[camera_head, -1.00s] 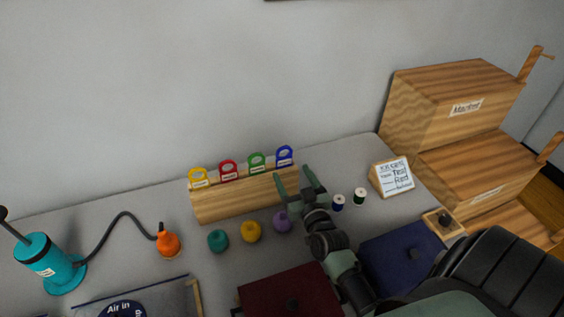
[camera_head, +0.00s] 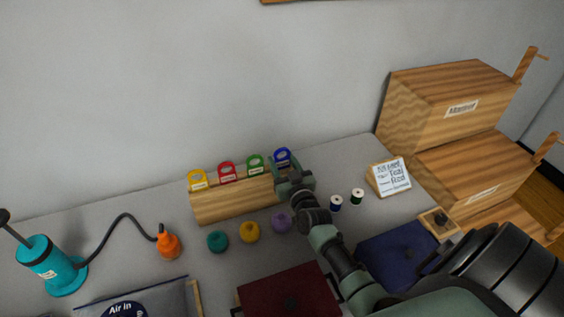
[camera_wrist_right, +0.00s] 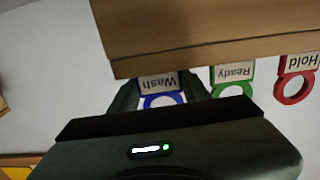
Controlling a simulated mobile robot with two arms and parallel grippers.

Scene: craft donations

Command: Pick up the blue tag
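The blue tag (camera_head: 283,157) stands at the right end of a row of tags on a wooden block (camera_head: 232,203). In the right wrist view the blue tag (camera_wrist_right: 162,99) is upside down, with a white label reading "Wash". My right gripper (camera_head: 288,172) is at the block's right end, partly covering the tag's lower part. In the wrist view my right gripper's fingers (camera_wrist_right: 160,98) stand apart, one on each side of the blue tag, with narrow gaps. My left gripper is not in view.
A green tag (camera_head: 256,164), red tag (camera_head: 227,172) and yellow tag (camera_head: 198,180) stand left of the blue one. Purple (camera_head: 281,222), yellow (camera_head: 249,232) and teal (camera_head: 218,241) round items lie in front. Two thread spools (camera_head: 357,196) and a sign (camera_head: 391,177) stand to the right.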

